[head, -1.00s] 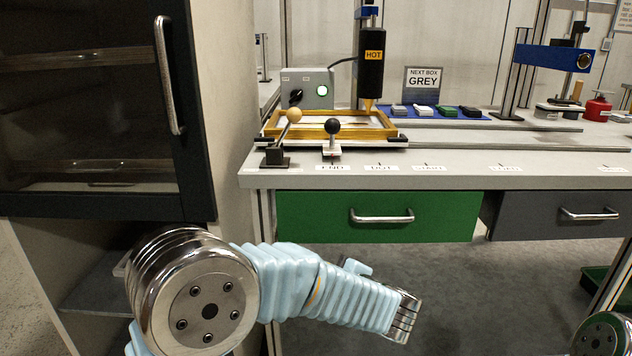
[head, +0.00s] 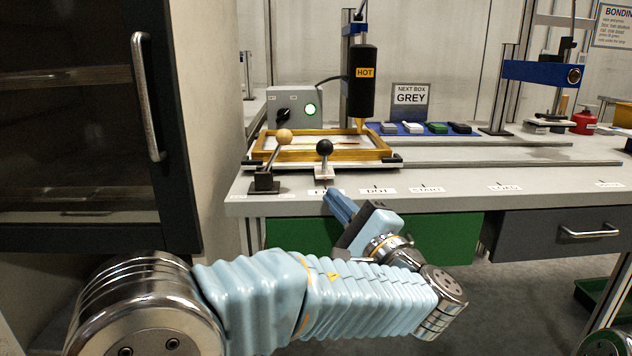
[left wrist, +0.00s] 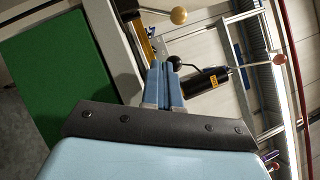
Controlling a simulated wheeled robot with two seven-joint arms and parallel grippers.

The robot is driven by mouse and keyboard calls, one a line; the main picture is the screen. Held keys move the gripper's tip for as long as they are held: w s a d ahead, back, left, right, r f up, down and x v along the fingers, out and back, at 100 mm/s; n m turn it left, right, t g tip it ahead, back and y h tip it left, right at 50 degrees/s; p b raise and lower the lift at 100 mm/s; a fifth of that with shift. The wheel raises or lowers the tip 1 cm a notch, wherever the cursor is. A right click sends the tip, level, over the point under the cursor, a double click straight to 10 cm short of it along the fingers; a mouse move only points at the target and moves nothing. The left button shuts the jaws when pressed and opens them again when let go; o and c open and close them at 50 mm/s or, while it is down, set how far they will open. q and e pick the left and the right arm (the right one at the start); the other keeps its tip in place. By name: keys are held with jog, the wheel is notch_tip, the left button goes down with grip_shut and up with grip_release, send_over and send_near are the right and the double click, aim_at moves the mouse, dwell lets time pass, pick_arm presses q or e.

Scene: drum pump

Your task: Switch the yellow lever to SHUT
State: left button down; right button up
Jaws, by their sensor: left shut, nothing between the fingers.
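The yellow lever has a pale yellow ball (head: 284,136) on a grey stem that leans up and to the right from a black base (head: 264,183) on the bench's front left. Its ball also shows in the left wrist view (left wrist: 178,15), at the top. My left gripper (head: 331,197) is shut and empty, with blue fingers pointing up and left at the bench's front edge. It is below and to the right of the lever, apart from it. In the left wrist view its fingertips (left wrist: 164,66) lie close to the black ball in the picture. My right gripper is out of view.
A black-ball lever (head: 324,148) stands right of the yellow one. Behind them are a yellow frame (head: 385,153), a black HOT cylinder (head: 363,82) and a grey switch box (head: 294,107). A dark cabinet (head: 188,120) stands at left. A green drawer (head: 450,235) is under the bench.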

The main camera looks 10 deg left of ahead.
aim_at(279, 150)
pick_arm(q)
jog(key=p+x, duration=0.1)
jog(key=x, duration=0.7)
jog(key=shift+w+a+r, duration=0.15)
jog(key=shift+a, duration=0.15)
jog(key=a, duration=0.1)
jog(key=a+r, duration=0.1)
jog(key=a, duration=0.1)
jog(key=shift+r+p, duration=0.3)
jog(key=shift+r, duration=0.05)
jog(key=shift+a+r, duration=0.15)
jog(key=shift+a, duration=0.2)
